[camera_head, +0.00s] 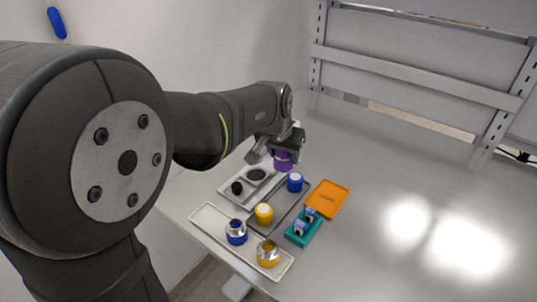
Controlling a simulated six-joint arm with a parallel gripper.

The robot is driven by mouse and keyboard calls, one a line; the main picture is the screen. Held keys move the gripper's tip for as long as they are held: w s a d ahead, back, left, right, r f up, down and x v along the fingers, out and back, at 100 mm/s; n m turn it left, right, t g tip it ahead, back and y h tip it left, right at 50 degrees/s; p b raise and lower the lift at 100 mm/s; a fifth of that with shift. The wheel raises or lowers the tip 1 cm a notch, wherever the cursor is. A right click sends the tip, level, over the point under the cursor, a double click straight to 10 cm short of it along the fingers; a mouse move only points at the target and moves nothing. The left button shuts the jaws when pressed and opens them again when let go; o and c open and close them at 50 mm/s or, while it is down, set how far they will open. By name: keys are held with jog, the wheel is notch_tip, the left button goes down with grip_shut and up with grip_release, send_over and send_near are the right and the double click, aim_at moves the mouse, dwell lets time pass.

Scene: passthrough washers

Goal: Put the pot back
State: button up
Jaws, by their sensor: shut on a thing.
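A purple pot (283,163) is in my gripper (279,153) at the far end of the trays. The gripper is shut on it and hides its upper part. Whether the pot touches the surface below is hard to tell. A blue pot with a white top (295,183) and a yellow pot with a pale top (264,214) stand on the dark grey tray (280,212). A blue pot with a shiny top (236,236) and a yellow pot with a shiny top (268,257) stand on the white tray (211,221) in front.
A pale tray (229,197) at the left holds a dark round piece (257,174) and a small black knob (237,188). A teal block (303,236) with small pieces and an empty orange tray (327,199) lie right of the pots. The table (400,190) is clear further right.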

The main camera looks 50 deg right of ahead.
jog(key=shift+s+r, duration=0.7)
jog(key=shift+r, duration=1.3)
jog(key=shift+a, duration=0.1)
jog(key=a+f+n+t, duration=0.1)
jog(key=a+f+n, duration=0.1)
jog(key=a, duration=0.6)
jog(key=a+f+n, duration=0.2)
jog(key=a, duration=0.6)
jog(key=shift+y, duration=0.3)
jog(key=w+a+f, duration=0.1)
jog(key=w+f, duration=0.1)
jog(key=w, duration=0.1)
jog(key=w+a+f, duration=0.1)
jog(key=w+f, duration=0.1)
jog(key=w, duration=0.2)
jog(key=w+f, duration=0.3)
jog(key=w, duration=0.1)
jog(key=shift+w+a, duration=0.2)
jog(key=shift+a, duration=0.2)
jog(key=shift+w+f, duration=0.1)
jog(key=shift+f, duration=0.1)
jog(key=shift+f+t, duration=0.3)
jog(key=shift+f, duration=1.6)
